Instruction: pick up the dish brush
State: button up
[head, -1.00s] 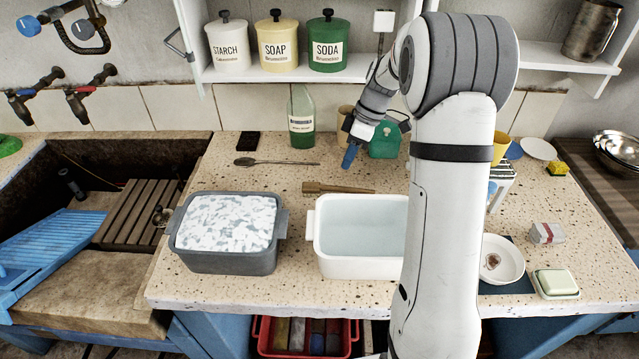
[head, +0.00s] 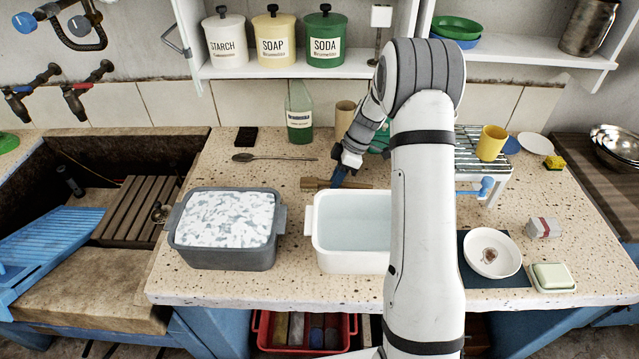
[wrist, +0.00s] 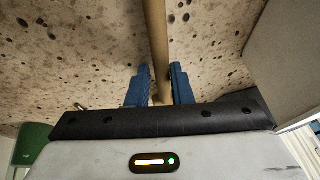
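The dish brush (head: 314,184) is wooden and lies on the speckled worktop, behind the white basin, its head to the left. My gripper (head: 338,178) is down at the brush, its blue fingers over the handle. In the wrist view the brush handle (wrist: 157,40) runs between the two blue fingertips of my gripper (wrist: 158,82). The fingers stand apart, one on each side, with a narrow gap beside the handle. The right part of the handle is partly hidden by my arm and the basin in the head view.
The white basin (head: 318,244) of water stands just in front of the brush. A grey basin (head: 225,262) with suds is to its left. Behind are a spoon (head: 275,158), a green bottle (head: 299,127) and a beige cup (head: 344,112). A rack with a yellow cup (head: 491,143) stands right.

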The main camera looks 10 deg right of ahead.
grip_shut()
jog(key=shift+r, duration=0.1)
notch_tip(320, 180, up, 10)
jog(key=shift+b, duration=0.35)
dwell(0.4)
jog(key=shift+c, duration=1.3)
grip_release()
grip_shut()
